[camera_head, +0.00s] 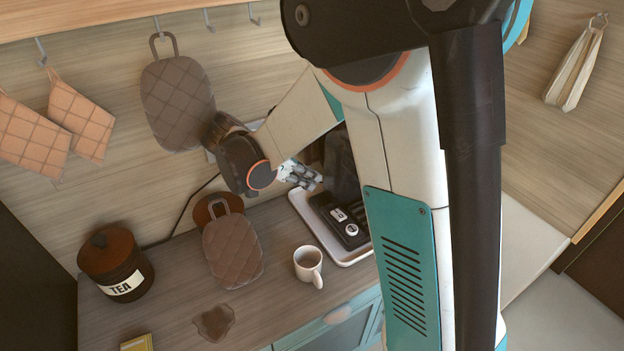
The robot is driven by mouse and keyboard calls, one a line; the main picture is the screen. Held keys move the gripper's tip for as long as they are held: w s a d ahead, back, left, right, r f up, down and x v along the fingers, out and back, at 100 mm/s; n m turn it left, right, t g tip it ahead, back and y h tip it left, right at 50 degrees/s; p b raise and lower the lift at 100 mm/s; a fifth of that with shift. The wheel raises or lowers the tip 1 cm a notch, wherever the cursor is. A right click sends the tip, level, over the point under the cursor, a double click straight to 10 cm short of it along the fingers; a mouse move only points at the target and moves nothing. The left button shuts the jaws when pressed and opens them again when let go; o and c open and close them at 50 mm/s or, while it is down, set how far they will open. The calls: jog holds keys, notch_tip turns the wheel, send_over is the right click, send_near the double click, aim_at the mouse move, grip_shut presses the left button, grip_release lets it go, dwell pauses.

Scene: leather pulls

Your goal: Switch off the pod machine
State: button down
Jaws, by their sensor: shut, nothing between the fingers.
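The black pod machine (343,172) stands on the counter, partly hidden behind my arm. Its low front part shows a small white label and a round white mark (351,230); I cannot tell which part is the switch. It sits on a white tray (311,229). My gripper (314,184) is shut and empty, at the left side of the machine, above the tray's back left part. I cannot tell whether it touches the machine. The machine's right side is hidden by my arm.
A white mug (308,265) stands left of the tray's front. A quilted brown pad (232,250) and a tea canister (116,264) are farther left. A brown stain-like patch (214,322) lies near the front edge. Quilted holders (178,100) hang on the wall.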

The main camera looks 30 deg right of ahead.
jog(key=shift+s+a+r+g+b, duration=0.1)
jog(key=shift+s+r+g+b, duration=0.25)
jog(key=shift+s+b, duration=0.25)
jog(key=shift+f, duration=0.1)
jog(key=b, duration=0.3)
send_over(336, 217)
jog(key=w, duration=0.1)
notch_tip(336, 217, down, 7)
jog(key=shift+a+r, duration=0.15)
jog(key=f, duration=0.2)
jog(key=f+b, duration=0.1)
jog(key=shift+s+f, duration=0.1)
jog(key=shift+s, duration=0.15)
jog(key=shift+s+d+f, duration=0.15)
jog(key=shift+d+f, duration=0.05)
jog(key=shift+f, duration=0.25)
